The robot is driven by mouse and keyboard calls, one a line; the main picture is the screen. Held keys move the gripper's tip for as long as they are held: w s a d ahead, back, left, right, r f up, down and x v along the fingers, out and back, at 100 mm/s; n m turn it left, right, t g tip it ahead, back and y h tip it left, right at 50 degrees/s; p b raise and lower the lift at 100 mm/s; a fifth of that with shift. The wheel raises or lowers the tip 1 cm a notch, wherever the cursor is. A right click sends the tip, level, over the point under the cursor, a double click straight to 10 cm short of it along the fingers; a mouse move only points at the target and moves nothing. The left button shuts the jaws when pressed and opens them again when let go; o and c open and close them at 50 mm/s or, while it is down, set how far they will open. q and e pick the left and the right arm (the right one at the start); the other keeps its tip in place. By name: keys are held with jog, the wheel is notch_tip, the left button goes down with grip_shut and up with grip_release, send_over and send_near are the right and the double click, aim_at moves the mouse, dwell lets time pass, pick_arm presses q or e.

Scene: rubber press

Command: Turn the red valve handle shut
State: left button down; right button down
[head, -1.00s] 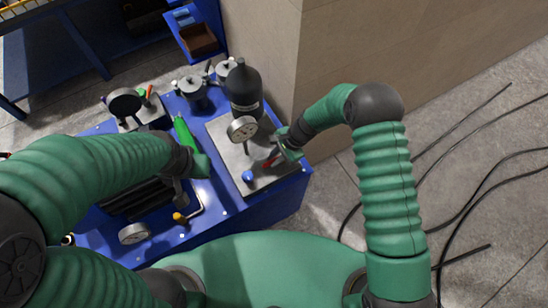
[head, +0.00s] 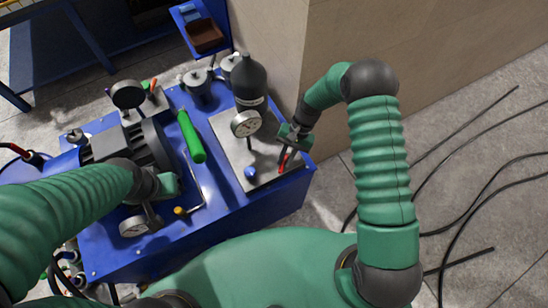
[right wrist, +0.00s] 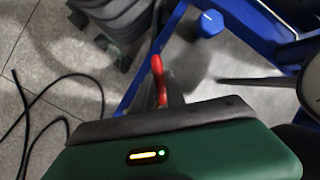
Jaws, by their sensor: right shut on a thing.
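The red valve handle (head: 283,164) is on the grey plate at the right end of the blue press unit, right of a blue knob (head: 251,172). My right gripper (head: 288,153) is shut on it from above, and the handle's lower end shows below the jaws. In the right wrist view the red handle (right wrist: 158,78) stands out beyond the gripper body, and the jaw tips are partly hidden. My left gripper (head: 163,188) is over the left part of the unit, near a dark motor; its jaws are not clear.
A pressure gauge (head: 245,123) and a black bottle (head: 250,80) stand close behind and left of the right gripper. A beige wall (head: 380,50) is behind. Black cables (head: 450,205) lie on the floor at right.

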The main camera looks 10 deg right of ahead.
aim_at(294, 164)
jog(key=n, duration=0.1)
jog(key=d+n+g+h+b, duration=0.1)
jog(key=n, duration=0.1)
jog(key=d+n, duration=0.1)
jog(key=n, duration=0.1)
jog(key=shift+g+h, duration=0.3)
jog(key=shift+w+d+r+n+g+h+b, duration=0.1)
jog(key=shift+d+n+h+b, duration=0.15)
jog(key=shift+n, duration=0.5)
jog(key=shift+d+f+n+g+h+b, duration=0.1)
jog(key=shift+d+n+h+b, duration=0.2)
jog(key=shift+n, duration=0.4)
jog(key=shift+w+d+r+n+g+h+b, duration=0.15)
jog(key=shift+n+h, duration=0.2)
jog(key=shift+n, duration=0.4)
jog(key=shift+s, duration=0.1)
jog(key=c, duration=1.6)
grip_release()
jog(key=shift+o, duration=1.1)
jog(key=shift+s, duration=0.1)
jog(key=b+v, duration=0.1)
jog(key=v, duration=1.5)
jog(key=shift+w+r, duration=0.25)
